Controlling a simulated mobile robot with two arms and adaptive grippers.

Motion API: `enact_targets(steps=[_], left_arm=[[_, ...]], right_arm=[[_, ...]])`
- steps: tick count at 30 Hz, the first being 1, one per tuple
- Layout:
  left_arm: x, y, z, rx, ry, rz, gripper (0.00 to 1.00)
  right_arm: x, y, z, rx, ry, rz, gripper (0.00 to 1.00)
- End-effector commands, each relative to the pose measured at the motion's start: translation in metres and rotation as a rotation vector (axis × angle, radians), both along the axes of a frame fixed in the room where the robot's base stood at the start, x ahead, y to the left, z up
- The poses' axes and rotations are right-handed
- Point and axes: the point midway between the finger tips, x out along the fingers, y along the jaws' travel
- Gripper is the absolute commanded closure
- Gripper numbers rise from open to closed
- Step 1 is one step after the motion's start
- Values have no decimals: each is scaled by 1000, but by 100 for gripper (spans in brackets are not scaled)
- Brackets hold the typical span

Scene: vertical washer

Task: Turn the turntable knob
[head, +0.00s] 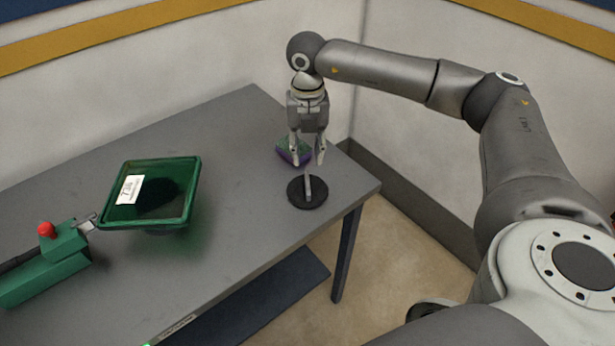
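The turntable knob is a black round disc (294,197) with a raised light grey bar handle (308,187) across it. It sits on the grey table (245,150) near its right corner. My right gripper (308,161) points down just above and behind the knob. Its two fingers are spread apart, with nothing seen between them. The fingertips look a little above the handle; whether they touch it I cannot tell. My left gripper is not in view.
A small green and purple object (288,152) lies on the table right behind my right gripper's fingers. A green tray (190,190) with a white label stands at left, beside a green device (50,270) with a red button (46,229). The table's right edge is close to the knob.

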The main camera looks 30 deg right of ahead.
Motion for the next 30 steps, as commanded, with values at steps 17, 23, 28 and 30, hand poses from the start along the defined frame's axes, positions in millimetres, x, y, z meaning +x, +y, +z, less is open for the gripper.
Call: enact_targets(steps=[17, 23, 28, 30], left_arm=[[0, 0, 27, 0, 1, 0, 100], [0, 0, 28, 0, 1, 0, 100], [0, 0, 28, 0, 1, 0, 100], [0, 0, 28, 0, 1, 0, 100]], right_arm=[[-1, 0, -92, -2, 3, 0, 68], [0, 0, -103, -1, 0, 2, 68], [0, 0, -104, -1, 0, 2, 68], [0, 0, -104, -1, 0, 2, 68]])
